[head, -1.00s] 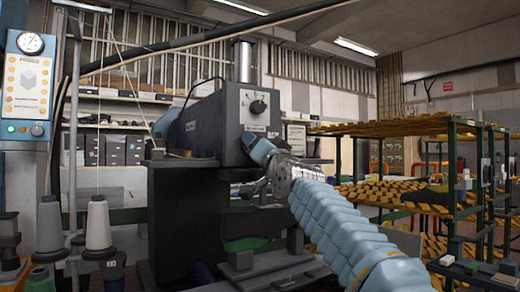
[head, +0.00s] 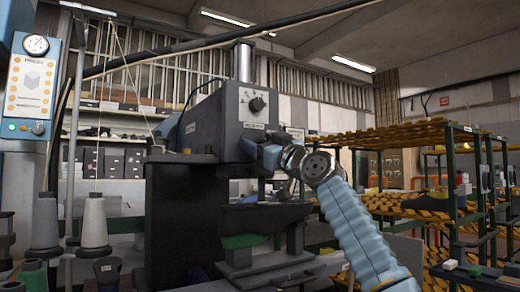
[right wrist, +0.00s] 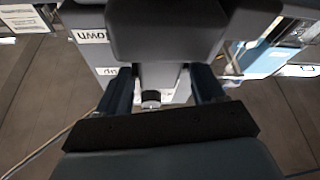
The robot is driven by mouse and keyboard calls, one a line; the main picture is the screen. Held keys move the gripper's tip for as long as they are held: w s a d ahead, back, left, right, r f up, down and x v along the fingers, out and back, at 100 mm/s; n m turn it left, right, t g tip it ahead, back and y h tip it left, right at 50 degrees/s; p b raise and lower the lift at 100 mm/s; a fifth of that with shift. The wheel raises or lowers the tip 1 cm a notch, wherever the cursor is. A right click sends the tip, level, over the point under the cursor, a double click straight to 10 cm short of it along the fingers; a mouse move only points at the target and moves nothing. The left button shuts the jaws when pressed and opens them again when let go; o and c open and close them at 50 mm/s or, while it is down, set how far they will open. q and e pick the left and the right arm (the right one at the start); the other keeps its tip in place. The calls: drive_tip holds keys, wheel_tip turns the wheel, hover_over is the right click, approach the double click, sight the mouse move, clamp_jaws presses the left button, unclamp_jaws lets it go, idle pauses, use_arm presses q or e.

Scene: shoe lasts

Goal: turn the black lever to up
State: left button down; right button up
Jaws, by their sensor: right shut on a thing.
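The black lever is mostly hidden behind my right gripper in the head view. In the right wrist view a small black knob with a silver end (right wrist: 151,97), which looks like part of it, lies between the two fingers. My right gripper (head: 262,152) is at the front of the dark grey press (head: 203,128), below its selector dial, and is shut on the lever. It also shows in the right wrist view (right wrist: 163,85). Upside-down "DOWN" (right wrist: 92,37) and "up" (right wrist: 109,71) labels sit left of the fingers. The lever's exact angle is unclear. My left gripper is out of view.
A dark blocky part (right wrist: 165,30) lies close beyond the fingertips. A dark shoe-like form (head: 260,218) sits below my right wrist. Green-framed racks (head: 440,134) stand to the right. Thread cones (head: 95,223) stand at lower left.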

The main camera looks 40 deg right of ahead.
drive_tip(key=shift+d+r+n+g+y+p, duration=0.1)
drive_tip(key=shift+n+g+y+p, duration=0.2)
drive_tip(key=shift+n+y, duration=0.75)
drive_tip(key=shift+n+g+y+p, duration=0.25)
drive_tip(key=shift+n+p, duration=0.1)
drive_tip(key=shift+n, duration=1.7)
drive_tip(key=o, duration=0.8)
drive_tip(key=shift+c, duration=0.2)
drive_tip(key=b+v, duration=0.8)
drive_tip(key=v, duration=0.5)
drive_tip(key=shift+s+f+b, duration=0.2)
drive_tip(key=shift+s+b, duration=0.1)
drive_tip(key=shift+s, duration=0.05)
